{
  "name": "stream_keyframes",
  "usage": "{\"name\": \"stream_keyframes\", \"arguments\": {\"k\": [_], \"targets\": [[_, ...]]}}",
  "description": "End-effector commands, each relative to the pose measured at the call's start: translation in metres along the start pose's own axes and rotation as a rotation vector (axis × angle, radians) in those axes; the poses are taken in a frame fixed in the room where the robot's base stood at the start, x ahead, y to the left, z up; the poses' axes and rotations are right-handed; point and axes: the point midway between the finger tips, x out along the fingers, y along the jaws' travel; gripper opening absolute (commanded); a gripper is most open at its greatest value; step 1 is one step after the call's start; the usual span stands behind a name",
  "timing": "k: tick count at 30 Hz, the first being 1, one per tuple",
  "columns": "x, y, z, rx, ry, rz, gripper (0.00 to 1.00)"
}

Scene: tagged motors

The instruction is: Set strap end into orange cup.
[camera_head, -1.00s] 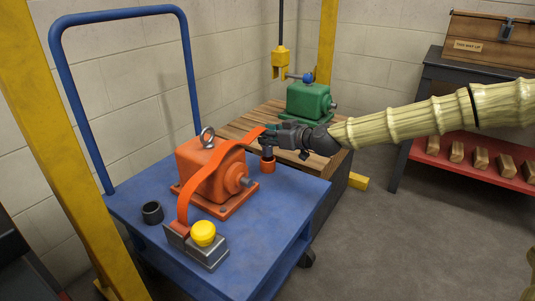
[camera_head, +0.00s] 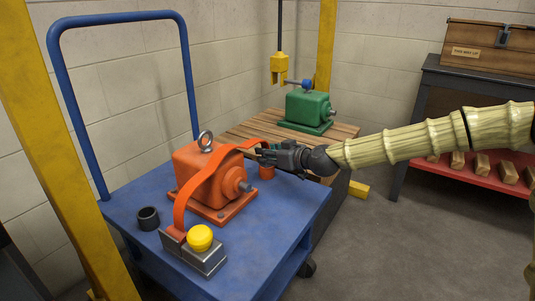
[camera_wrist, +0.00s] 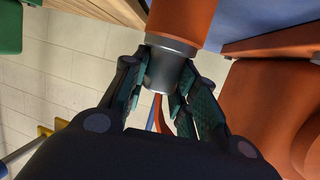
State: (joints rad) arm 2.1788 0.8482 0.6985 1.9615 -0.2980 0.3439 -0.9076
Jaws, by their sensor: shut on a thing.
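The orange strap (camera_head: 182,195) runs from a steel clamp with a yellow knob (camera_head: 199,238), over the orange motor (camera_head: 200,175), to my gripper (camera_head: 268,155). My gripper is shut on the strap end, a grey cylinder (camera_wrist: 171,68) seen between the jaws in the wrist view. The orange cup (camera_head: 267,173) stands on the blue trolley just below my gripper. In the wrist view the cup (camera_wrist: 182,22) is at the top, and the strap end meets its rim. How deep the end sits in the cup cannot be told. The gripper hides the end in the head view.
The orange motor stands close beside the cup, also filling the right of the wrist view (camera_wrist: 270,110). A black ring-shaped cup (camera_head: 148,218) is at the trolley's left.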

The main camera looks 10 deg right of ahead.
Motion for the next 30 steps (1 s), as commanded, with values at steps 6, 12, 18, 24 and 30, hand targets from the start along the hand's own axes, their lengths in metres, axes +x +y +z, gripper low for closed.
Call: {"name": "stream_keyframes", "arguments": {"k": [6, 12, 18, 24, 30], "targets": [[0.000, 0.000, 0.001, -0.001, 0.000, 0.000, 0.50], [0.000, 0.000, 0.001, -0.001, 0.000, 0.000, 0.50], [-0.004, 0.000, -0.008, -0.002, 0.001, 0.000, 0.50], [-0.035, 0.000, -0.011, 0.000, 0.002, 0.001, 0.50], [-0.073, 0.001, -0.010, 0.000, 0.001, 0.001, 0.50]]}}
